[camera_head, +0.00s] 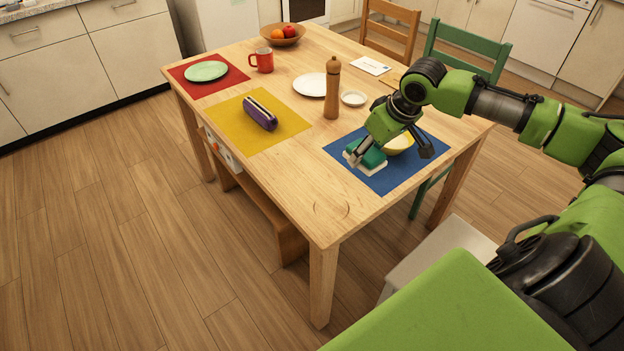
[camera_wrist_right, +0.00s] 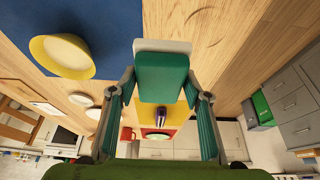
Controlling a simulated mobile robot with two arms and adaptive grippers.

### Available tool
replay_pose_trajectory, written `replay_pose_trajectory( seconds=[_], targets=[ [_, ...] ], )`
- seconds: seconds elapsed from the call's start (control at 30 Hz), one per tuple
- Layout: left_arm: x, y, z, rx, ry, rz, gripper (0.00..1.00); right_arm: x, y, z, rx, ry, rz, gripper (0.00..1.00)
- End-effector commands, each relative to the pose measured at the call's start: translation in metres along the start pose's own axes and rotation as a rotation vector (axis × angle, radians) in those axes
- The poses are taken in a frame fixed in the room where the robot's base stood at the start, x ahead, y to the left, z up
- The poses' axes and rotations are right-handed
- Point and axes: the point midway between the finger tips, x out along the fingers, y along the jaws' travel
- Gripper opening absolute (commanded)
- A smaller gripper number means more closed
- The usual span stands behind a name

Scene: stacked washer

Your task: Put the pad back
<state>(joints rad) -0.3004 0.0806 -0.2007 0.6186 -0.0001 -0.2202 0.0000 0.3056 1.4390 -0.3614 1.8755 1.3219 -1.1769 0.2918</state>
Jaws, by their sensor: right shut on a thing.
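The pad is a dark green block with a white layer (camera_head: 376,158). It shows at the near left part of the blue mat (camera_head: 402,179) in the head view. My right gripper (camera_head: 362,152) comes down over it from the right and is shut on it. In the right wrist view the pad (camera_wrist_right: 160,78) sits between the two fingertips of my right gripper (camera_wrist_right: 159,88), one on each side. I cannot tell whether the pad touches the mat or hangs just above it. My left gripper is in neither view.
A yellow bowl (camera_head: 399,145) stands close behind the pad. A wooden pepper mill (camera_head: 332,88) and small white dish (camera_head: 353,98) stand farther back. A purple case (camera_head: 260,114) lies on the yellow mat (camera_head: 236,130). The near table corner is bare except for a faint ring (camera_head: 331,211).

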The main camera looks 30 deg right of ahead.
Motion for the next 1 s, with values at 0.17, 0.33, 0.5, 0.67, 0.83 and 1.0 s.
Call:
replay_pose_trajectory(
  seconds=[0.17,0.33,0.5,0.67,0.83,1.0],
  targets=[
    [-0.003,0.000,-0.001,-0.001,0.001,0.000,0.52,0.000,0.000,-0.012,0.003,0.002,-0.008,0.27],
    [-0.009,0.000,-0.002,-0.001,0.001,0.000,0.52,0.018,-0.015,-0.028,0.003,0.002,-0.010,0.27],
    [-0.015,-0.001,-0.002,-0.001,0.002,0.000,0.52,0.042,-0.034,-0.047,0.003,0.000,-0.009,0.27],
    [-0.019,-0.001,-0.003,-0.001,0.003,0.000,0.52,0.073,-0.051,-0.063,0.003,-0.004,-0.006,0.27],
    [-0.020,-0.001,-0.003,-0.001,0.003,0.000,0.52,0.106,-0.062,-0.069,0.002,-0.003,-0.003,0.27],
    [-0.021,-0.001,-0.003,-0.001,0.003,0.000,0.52,0.120,-0.067,-0.072,0.002,-0.003,-0.001,0.27]
  ],
)
